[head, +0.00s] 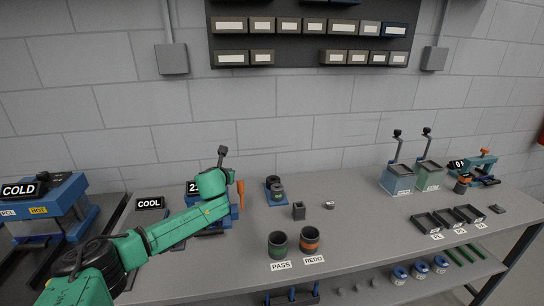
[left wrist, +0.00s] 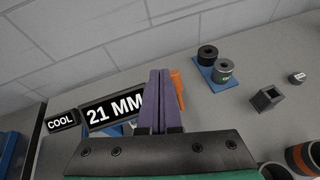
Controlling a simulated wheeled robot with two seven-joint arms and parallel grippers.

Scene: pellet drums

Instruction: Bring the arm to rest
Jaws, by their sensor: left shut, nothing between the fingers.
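My left arm reaches in from the left in the head view, green with black joints, and is held above the bench (head: 355,240). Its gripper (head: 223,152) points toward the wall, at the back left of the bench. In the left wrist view the two purple fingers of the left gripper (left wrist: 160,75) are pressed together with nothing between them. Behind them is a display reading 21 MM (left wrist: 113,110), partly covered by the fingers, with an orange part (left wrist: 177,88) beside it. My right gripper is in neither view.
Pots labelled PASS (head: 278,246) and REDO (head: 309,241) stand near the front edge. A blue base with dark cylinders (head: 275,190) and a small square holder (head: 298,211) stand behind them. The COLD machine (head: 45,207) is at left. Black trays (head: 425,223) lie at right.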

